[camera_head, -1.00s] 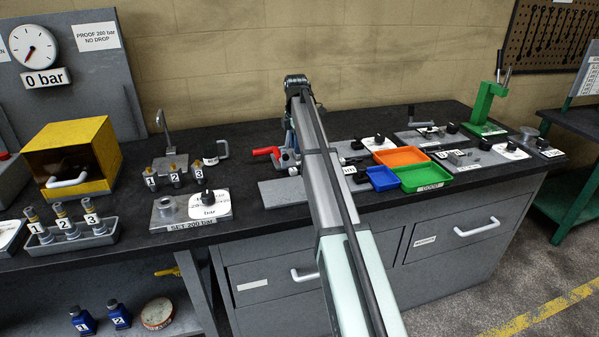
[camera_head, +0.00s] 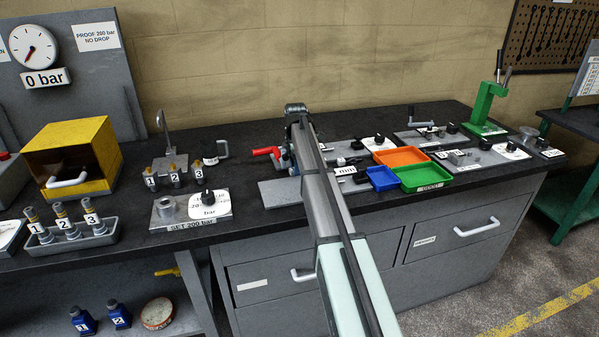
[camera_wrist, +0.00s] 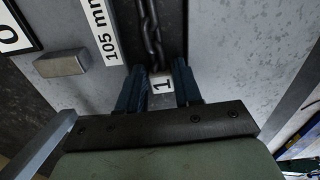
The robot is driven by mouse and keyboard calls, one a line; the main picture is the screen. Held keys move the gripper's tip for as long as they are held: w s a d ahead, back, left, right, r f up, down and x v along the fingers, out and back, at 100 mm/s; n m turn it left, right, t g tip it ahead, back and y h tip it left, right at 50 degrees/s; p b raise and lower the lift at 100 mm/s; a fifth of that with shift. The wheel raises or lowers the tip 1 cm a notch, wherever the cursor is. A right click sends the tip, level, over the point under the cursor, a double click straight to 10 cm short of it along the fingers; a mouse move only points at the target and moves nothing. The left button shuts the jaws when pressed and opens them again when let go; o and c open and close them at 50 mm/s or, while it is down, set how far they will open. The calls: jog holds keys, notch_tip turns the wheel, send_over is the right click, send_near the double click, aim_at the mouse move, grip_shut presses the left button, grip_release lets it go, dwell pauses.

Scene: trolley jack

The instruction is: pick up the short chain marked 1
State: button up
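The short chain (camera_wrist: 150,28) shows in the wrist view as dark metal links running down from the top edge along a dark strip. A white tag marked 1 (camera_wrist: 161,84) is at its lower end. My gripper (camera_wrist: 159,78) has its two dark blue fingers apart, one on each side of the tag. I see a gap around the tag and no finger clearly touching it; the height of the fingers over it is hard to tell.
A label reading 105 mm (camera_wrist: 102,32) and a grey block (camera_wrist: 62,63) lie left of the chain on a grey plate. In the head view, blue (camera_head: 382,179), orange (camera_head: 402,157) and green (camera_head: 427,176) trays stand right of my arm. A red-handled tool (camera_head: 266,151) is left.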

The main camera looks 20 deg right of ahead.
grip_shut()
dwell(0.3)
